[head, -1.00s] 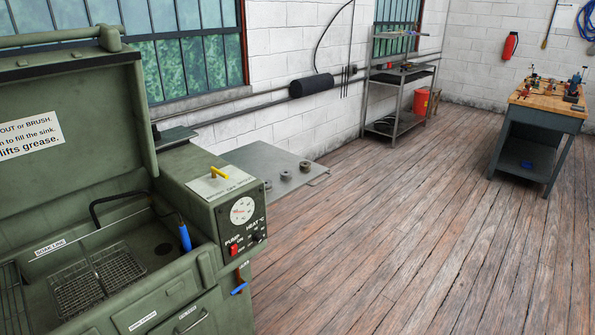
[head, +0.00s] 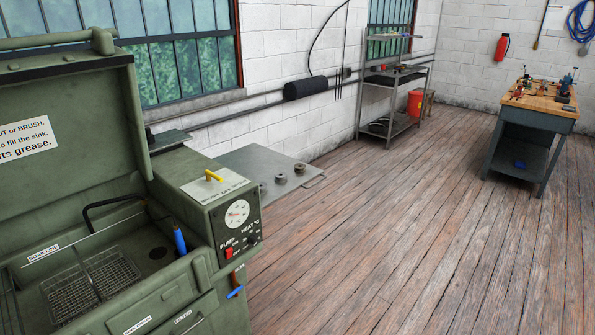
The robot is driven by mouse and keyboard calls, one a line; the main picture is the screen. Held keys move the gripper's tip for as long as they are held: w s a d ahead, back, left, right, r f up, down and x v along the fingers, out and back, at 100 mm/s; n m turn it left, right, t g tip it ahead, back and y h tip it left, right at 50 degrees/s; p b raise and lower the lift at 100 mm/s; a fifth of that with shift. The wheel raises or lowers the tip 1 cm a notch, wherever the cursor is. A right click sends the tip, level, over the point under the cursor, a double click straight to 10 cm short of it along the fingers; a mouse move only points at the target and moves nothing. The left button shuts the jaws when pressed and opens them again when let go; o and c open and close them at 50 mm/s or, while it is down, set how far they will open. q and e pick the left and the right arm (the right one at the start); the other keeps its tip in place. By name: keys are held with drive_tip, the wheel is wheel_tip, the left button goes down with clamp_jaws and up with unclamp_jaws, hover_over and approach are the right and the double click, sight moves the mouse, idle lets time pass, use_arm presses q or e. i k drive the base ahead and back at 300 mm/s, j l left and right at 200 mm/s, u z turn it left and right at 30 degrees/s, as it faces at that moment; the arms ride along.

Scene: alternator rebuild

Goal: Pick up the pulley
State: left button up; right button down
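A few small round grey metal parts sit on the flat metal side shelf (head: 240,160) beside the green parts washer. One round part (head: 281,179) is near the shelf's front edge and another round part (head: 300,168) is further right. A third at the left is partly hidden behind the washer's control box. One of them may be the pulley, but they are too small to tell which. Neither of my grippers is in view.
The green parts washer (head: 205,270), lid up, fills the left, with wire baskets (head: 92,283) in its basin. A wooden-topped workbench (head: 540,104) with tools stands at the far right. A metal rack (head: 392,95) stands by the wall. The plank floor between is clear.

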sight(299, 167)
drive_tip(key=i+l+u, duration=0.15)
drive_tip(key=i+l, duration=0.8)
drive_tip(key=i, duration=0.15)
